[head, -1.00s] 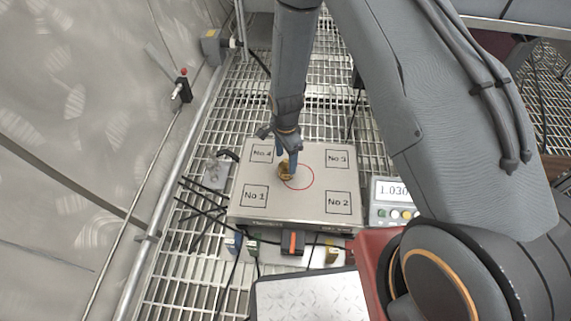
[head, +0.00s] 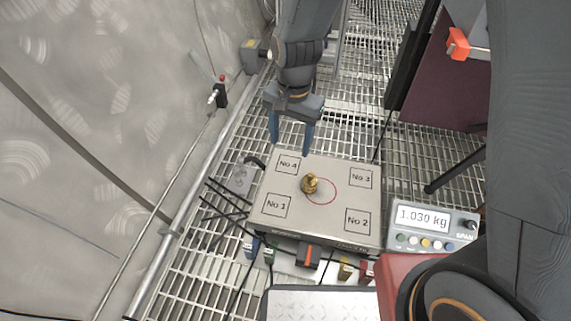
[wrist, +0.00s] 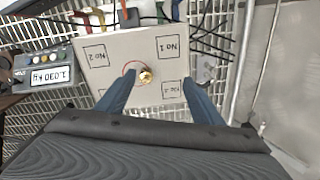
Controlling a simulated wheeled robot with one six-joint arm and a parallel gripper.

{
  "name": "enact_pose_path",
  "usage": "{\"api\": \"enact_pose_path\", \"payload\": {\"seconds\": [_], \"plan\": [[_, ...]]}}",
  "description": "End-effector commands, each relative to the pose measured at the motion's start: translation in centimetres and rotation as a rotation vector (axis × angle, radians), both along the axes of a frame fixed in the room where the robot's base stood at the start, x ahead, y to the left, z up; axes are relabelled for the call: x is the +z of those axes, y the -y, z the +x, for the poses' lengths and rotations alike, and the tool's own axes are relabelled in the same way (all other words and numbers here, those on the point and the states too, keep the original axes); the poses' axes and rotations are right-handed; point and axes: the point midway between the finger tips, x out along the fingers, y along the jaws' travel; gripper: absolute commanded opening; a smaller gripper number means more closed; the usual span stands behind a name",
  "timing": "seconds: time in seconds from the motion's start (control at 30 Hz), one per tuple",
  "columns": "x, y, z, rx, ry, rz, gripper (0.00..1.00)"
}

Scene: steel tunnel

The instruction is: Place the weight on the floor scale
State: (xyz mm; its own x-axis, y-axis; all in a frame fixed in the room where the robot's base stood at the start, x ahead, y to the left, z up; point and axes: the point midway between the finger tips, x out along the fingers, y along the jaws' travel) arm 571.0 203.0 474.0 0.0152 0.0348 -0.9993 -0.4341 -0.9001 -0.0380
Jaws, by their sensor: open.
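A small brass weight (head: 310,183) stands upright on the plate of the floor scale (head: 290,228), on the left edge of the red circle. The plate has squares marked No 1 to No 4. The scale's display (head: 424,217) reads 1.030 kg. My gripper (head: 291,145) is open and empty, apart from the weight, above the far edge of the plate in the head view. In the wrist view, the weight (wrist: 145,76) shows beyond and between the two blue fingers (wrist: 155,92), on the plate.
Grey steel grating (head: 345,130) surrounds the scale. A curved tunnel wall and pipe run along the left. Black cables lie left of the scale. A dark red panel (head: 440,85) stands at the upper right, and a tread plate (head: 325,303) lies in front.

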Motion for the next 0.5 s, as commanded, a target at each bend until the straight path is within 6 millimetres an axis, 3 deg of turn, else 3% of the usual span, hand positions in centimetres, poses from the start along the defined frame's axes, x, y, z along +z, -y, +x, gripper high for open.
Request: {"api": "enact_pose_path", "payload": {"seconds": [0.03,0.2,0.33,0.5], "plan": [[2.1,-0.7,-1.5,0.081,0.010,0.006,0.61],[7.2,-1.7,-7.0,0.371,0.023,0.022,0.61],[10.4,-1.8,-11.5,0.593,0.035,0.035,0.61],[13.0,-1.2,-16.6,0.840,0.050,0.051,0.61]]}}
